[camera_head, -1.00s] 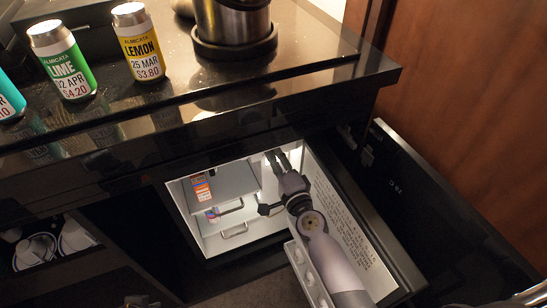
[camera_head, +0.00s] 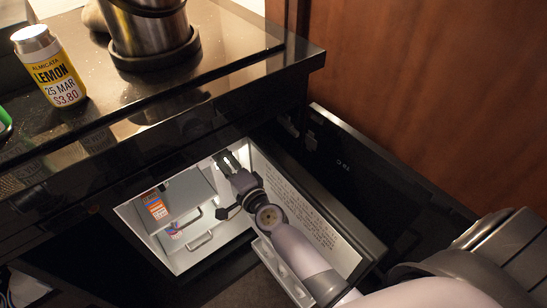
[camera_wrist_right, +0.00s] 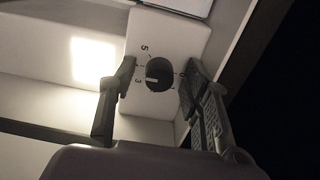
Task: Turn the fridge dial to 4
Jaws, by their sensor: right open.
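The fridge dial (camera_wrist_right: 159,76) is a dark round knob with a pale pointer bar, set in a white housing with numbers around it. The digits 5 and 3 show on its left side; the marks to its right are partly hidden. In the right wrist view my right gripper (camera_wrist_right: 158,85) is open, with one finger on each side of the dial. I cannot tell whether either finger touches it. In the head view my right gripper (camera_head: 226,161) reaches into the top right of the open lit fridge (camera_head: 185,262), and the dial is hidden there. My left gripper is not in view.
The fridge door (camera_head: 335,225) stands open at the right, close beside my right arm. Inside are a grey compartment (camera_head: 188,192) and small boxes (camera_head: 155,207). The black counter (camera_head: 230,45) overhangs above, carrying a lemon can (camera_head: 50,72) and a steel bucket (camera_head: 150,30).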

